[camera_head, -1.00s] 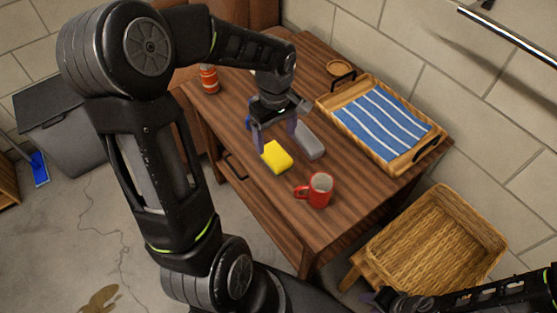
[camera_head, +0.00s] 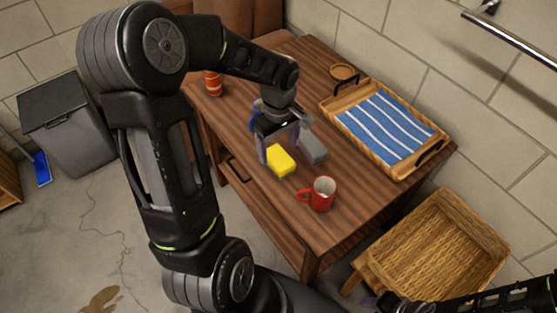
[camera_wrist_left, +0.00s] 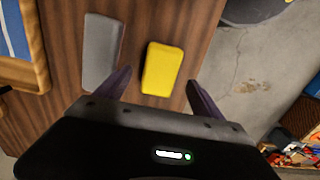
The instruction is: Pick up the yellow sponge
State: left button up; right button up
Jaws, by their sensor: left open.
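The yellow sponge (camera_head: 280,161) lies on the wooden table, left of a grey block (camera_head: 312,148) in the head view. My left gripper (camera_head: 279,145) is open above the table by the sponge, with its fingers pointing down. In the left wrist view the sponge (camera_wrist_left: 163,69) shows between and ahead of the two open fingertips (camera_wrist_left: 158,88), apart from both. The grey block (camera_wrist_left: 101,52) is beside the left finger there. My right gripper (camera_head: 385,303) is only partly seen at the bottom right edge; its jaws are unclear.
A red mug (camera_head: 321,194) stands near the sponge at the table's front. A wooden tray (camera_head: 401,172) with a blue striped cloth lies to the right. An orange-red can (camera_head: 213,83) stands at the left edge. A wicker basket (camera_head: 440,250) is beside the table.

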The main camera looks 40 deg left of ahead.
aim_at(278, 157)
pick_arm(q)
notch_tip(278, 157, down, 5)
jog(key=shift+r, duration=0.15)
jog(key=shift+c, duration=0.5)
jog(key=c, duration=1.3)
